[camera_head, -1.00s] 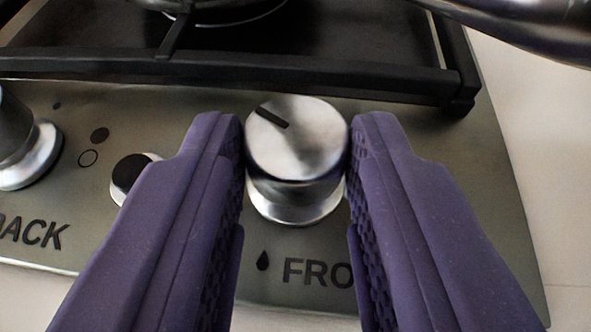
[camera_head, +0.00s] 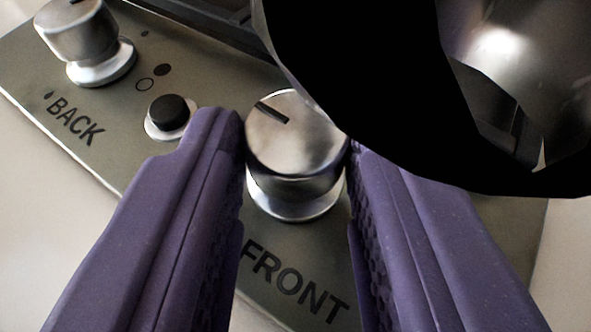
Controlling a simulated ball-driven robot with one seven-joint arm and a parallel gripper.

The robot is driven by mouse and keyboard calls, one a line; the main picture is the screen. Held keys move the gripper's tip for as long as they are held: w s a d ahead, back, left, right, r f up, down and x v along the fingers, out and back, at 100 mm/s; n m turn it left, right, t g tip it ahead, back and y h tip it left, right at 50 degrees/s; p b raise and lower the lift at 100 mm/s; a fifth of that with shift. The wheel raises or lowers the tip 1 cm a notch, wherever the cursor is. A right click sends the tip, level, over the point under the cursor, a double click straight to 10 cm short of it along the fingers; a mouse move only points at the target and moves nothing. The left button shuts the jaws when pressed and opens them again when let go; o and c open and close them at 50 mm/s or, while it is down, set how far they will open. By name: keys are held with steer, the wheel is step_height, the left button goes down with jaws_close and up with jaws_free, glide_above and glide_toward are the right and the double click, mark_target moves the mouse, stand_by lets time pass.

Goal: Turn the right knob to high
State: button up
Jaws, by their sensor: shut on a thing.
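The right knob (camera_head: 292,158) is a round silver knob with a dark mark line on its top. It stands above the printed word FRONT on the grey-green control panel (camera_head: 185,215). Its mark points to the upper left in the picture. My gripper (camera_head: 296,138) has two purple ribbed fingers, one on each side of the knob, and is shut on it. A large black and shiny metal shape hides the panel behind the knob and part of the right finger. I see no printed setting marks around this knob except what may be hidden.
The left knob (camera_head: 85,38) stands above the word BACK at the upper left. A small black button (camera_head: 169,112) sits between the knobs, close to my left finger. The large black and metal object (camera_head: 385,85) fills the upper right, very near the camera.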

steer(key=shift+n+y, duration=0.3)
steer(key=o, duration=1)
steer(key=shift+o, duration=0.2)
steer(key=p+v, duration=0.1)
steer(key=v, duration=0.6)
steer(key=shift+s+d+r+p, duration=0.1)
steer(key=shift+s+r+p, duration=0.1)
steer(key=shift+s+p, duration=0.15)
